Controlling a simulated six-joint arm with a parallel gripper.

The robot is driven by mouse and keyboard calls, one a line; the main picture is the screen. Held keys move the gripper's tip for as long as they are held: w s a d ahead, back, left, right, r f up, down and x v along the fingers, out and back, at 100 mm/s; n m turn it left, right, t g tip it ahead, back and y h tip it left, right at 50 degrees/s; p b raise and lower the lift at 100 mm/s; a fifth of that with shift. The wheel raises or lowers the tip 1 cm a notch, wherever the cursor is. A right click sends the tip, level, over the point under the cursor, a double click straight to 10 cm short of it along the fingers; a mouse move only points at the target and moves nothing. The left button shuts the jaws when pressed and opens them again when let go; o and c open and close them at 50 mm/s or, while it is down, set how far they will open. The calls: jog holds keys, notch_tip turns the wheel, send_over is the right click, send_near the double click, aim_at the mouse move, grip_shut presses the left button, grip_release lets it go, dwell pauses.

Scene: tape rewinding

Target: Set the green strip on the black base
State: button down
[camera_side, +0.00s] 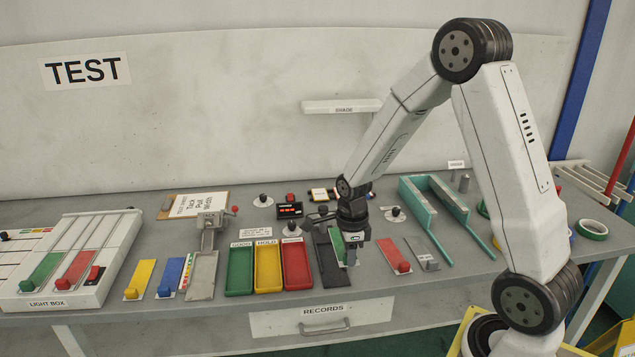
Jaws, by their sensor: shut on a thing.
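A green strip with a pale border (337,243) shows partly behind my gripper, just right of the black base (326,262). The black base is a long dark plate lying flat on the bench, right of the red tray. My gripper (350,257) points down at the strip and is shut on it. The fingers cover part of the strip. I cannot tell whether the strip touches the bench or is slightly raised. Another green strip (46,271) lies on the light box at the far left.
Green, yellow and red trays (268,291) stand left of the black base. A red strip (393,254) and a grey plate (423,254) lie to the right, before a teal channel (453,235). A small black device (289,210) stands behind. The bench's front edge is close.

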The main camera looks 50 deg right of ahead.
aim_at(337, 254)
jog(key=shift+w+d+f, duration=0.2)
jog(key=shift+w+f, duration=0.65)
jog(key=shift+f, duration=0.25)
jog(key=shift+w+d+f, duration=0.2)
jog(key=shift+w+f, duration=0.65)
jog(key=shift+f, duration=0.2)
jog(key=shift+w+f, duration=0.25)
jog(key=shift+f, duration=1.55)
jog(key=shift+f, duration=0.1)
jog(key=c, duration=0.6)
grip_release()
